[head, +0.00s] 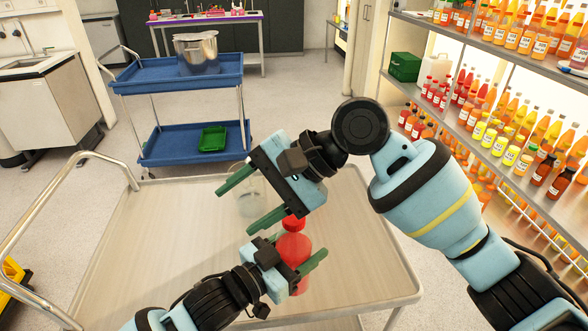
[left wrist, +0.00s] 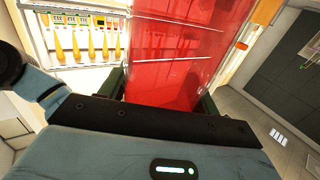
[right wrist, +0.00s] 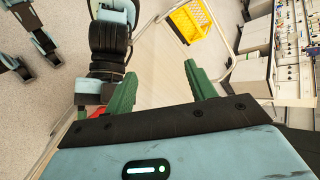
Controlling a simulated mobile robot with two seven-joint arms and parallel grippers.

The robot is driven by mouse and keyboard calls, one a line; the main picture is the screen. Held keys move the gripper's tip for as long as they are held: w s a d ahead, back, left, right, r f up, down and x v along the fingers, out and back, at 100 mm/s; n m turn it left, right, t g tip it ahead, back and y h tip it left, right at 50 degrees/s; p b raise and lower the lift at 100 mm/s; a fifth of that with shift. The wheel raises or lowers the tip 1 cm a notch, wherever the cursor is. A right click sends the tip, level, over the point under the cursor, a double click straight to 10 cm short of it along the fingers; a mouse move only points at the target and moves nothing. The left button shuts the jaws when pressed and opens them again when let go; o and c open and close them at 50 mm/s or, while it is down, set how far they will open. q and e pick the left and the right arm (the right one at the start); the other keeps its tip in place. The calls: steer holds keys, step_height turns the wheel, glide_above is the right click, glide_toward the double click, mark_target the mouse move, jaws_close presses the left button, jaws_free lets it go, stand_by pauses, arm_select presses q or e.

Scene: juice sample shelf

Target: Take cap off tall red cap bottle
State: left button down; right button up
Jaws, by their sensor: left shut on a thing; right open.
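The bottle (head: 294,248) is red, with a red cap (head: 293,223) on its top. It is upright over the wooden cart top in the head view. My left gripper (head: 291,264) is shut around its body. In the left wrist view the bottle (left wrist: 170,60) fills the upper middle, between the green fingers. My right gripper (head: 249,203) is open and empty, just up and left of the cap. Its two green fingers also show apart in the right wrist view (right wrist: 162,88). A bit of red (right wrist: 96,111) shows there behind the gripper's edge, mostly hidden.
A clear glass vessel (head: 250,192) stands on the wooden cart (head: 130,250), partly behind my right gripper. A blue cart (head: 180,142) with a metal pot (head: 197,55) and green tray (head: 212,139) is beyond. Bottle shelves (head: 470,125) line the right.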

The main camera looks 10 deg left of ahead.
steer(key=m+h, duration=0.2)
steer(key=h, duration=0.1)
step_height(320, 180, up, 3)
steer(key=m+t+h, duration=0.3)
steer(key=m+h, duration=0.2)
steer(key=h, duration=0.1)
glide_above(294, 217)
steer(key=shift+s+a+f, duration=0.15)
steer(key=shift+s+a, duration=0.05)
steer(key=shift+a, duration=0.25)
steer(key=shift+w+d+r+m+h, duration=0.25)
steer(key=shift+d+r+m+h, duration=0.1)
steer(key=shift+d+m+h, duration=0.15)
steer(key=shift+f, duration=0.1)
steer(key=shift+f, duration=3.9)
